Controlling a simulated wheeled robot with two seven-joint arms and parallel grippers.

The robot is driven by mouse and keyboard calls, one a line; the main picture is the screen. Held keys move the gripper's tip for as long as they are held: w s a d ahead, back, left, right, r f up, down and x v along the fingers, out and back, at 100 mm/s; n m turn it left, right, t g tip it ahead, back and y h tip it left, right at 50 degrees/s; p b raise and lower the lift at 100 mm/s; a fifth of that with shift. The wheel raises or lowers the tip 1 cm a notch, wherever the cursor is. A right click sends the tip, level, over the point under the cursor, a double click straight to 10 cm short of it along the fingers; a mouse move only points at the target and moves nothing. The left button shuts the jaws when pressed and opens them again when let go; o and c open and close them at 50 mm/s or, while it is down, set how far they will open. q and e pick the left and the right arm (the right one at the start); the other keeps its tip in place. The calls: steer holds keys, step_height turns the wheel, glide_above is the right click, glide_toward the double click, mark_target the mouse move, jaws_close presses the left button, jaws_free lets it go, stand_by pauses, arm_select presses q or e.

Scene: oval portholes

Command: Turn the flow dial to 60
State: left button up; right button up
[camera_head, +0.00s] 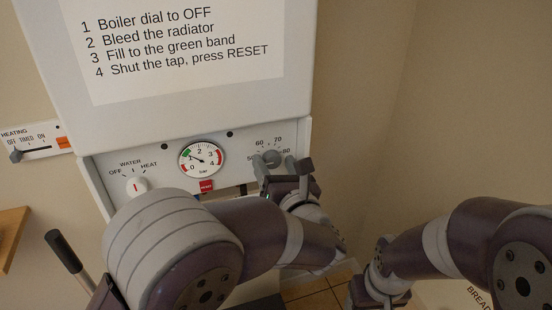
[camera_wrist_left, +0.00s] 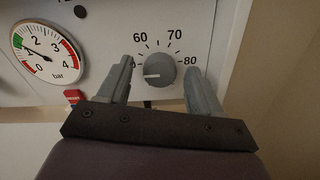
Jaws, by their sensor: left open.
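The flow dial (camera_head: 271,158) is a round grey knob on the right of the boiler's lower panel, with a scale marked 50, 60, 70 and 80. In the left wrist view the dial (camera_wrist_left: 159,70) has a pale mark pointing left and slightly down, towards the low end; the 50 is hidden behind a finger. My left gripper (camera_head: 278,170) is open at the dial. Its two fingers (camera_wrist_left: 160,72) stand either side of the knob with gaps showing; contact is not visible. My right arm's end (camera_head: 376,290) is low right, its fingers unclear.
Left of the dial are a pressure gauge (camera_head: 201,159), reading a little above 1, a red reset button (camera_head: 206,186) and a white boiler dial (camera_head: 136,187). A heating slider (camera_head: 16,156) is on the left wall. A printed list (camera_head: 180,45) is above. Open space lies right of the boiler.

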arm_select(q)
steer(key=shift+w, duration=0.1)
steer(key=c, duration=1.1)
steer(key=shift+o, duration=0.2)
steer(key=shift+f+m+b, duration=0.3)
steer(key=shift+m+b, duration=1)
steer(key=shift+b, duration=0.25)
steer(key=m+b, duration=0.1)
steer(key=m, duration=0.1)
steer(key=shift+m+b, duration=0.3)
steer(key=shift+b, duration=0.1)
steer(key=m+b, duration=0.1)
steer(key=m, duration=0.1)
steer(key=shift+r+m, duration=0.15)
steer(key=shift+m, duration=2.05)
